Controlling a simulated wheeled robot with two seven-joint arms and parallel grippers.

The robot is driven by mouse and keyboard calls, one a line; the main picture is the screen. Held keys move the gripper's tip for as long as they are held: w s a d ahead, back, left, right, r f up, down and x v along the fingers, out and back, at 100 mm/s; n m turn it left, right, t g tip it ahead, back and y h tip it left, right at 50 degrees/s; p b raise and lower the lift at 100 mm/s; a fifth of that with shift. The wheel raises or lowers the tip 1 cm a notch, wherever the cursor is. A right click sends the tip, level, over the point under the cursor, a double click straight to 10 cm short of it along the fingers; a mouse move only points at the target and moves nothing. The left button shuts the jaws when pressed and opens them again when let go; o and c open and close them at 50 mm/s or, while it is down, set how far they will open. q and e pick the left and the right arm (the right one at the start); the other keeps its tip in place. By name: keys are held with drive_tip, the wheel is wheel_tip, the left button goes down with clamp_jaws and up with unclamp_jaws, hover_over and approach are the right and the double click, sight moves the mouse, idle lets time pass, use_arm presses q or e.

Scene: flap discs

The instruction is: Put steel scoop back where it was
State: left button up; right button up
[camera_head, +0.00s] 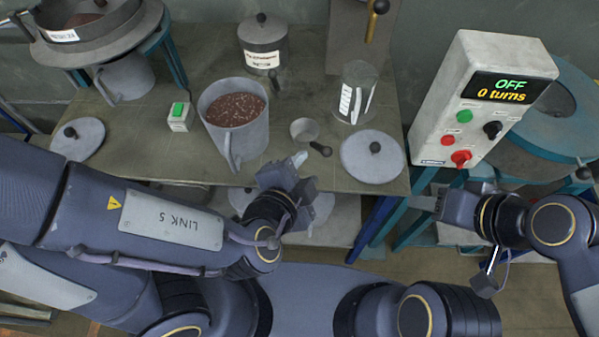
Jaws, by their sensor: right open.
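The small steel scoop (305,130) lies on the bench near its front edge, with its dark handle pointing to the lower right. My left gripper (298,162) is just in front and to the left of the scoop, over the bench's front edge. It looks apart from the scoop, and I cannot make out whether its fingers are open or shut. My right gripper (430,203) is open and empty, beyond the bench's right edge, below the control box.
A large grey jug (236,143) of brown granules stands left of the scoop. A clear measuring cup (354,92) and a round lid (372,160) are to its right. A labelled canister (263,45) stands behind. The control box (482,100) reads OFF, 0 turns.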

use_arm(q)
drive_tip(key=shift+v, duration=1.2)
drive_tip(key=a+f+n+g+y, duration=0.3)
drive_tip(key=a+n+g+y, duration=0.25)
drive_tip(key=a+n, duration=0.8)
drive_tip(key=s+a+r+n+h, duration=0.3)
drive_tip(key=s+a+r+h, duration=0.1)
drive_tip(key=a+h, duration=0.1)
drive_tip(key=shift+s, duration=0.2)
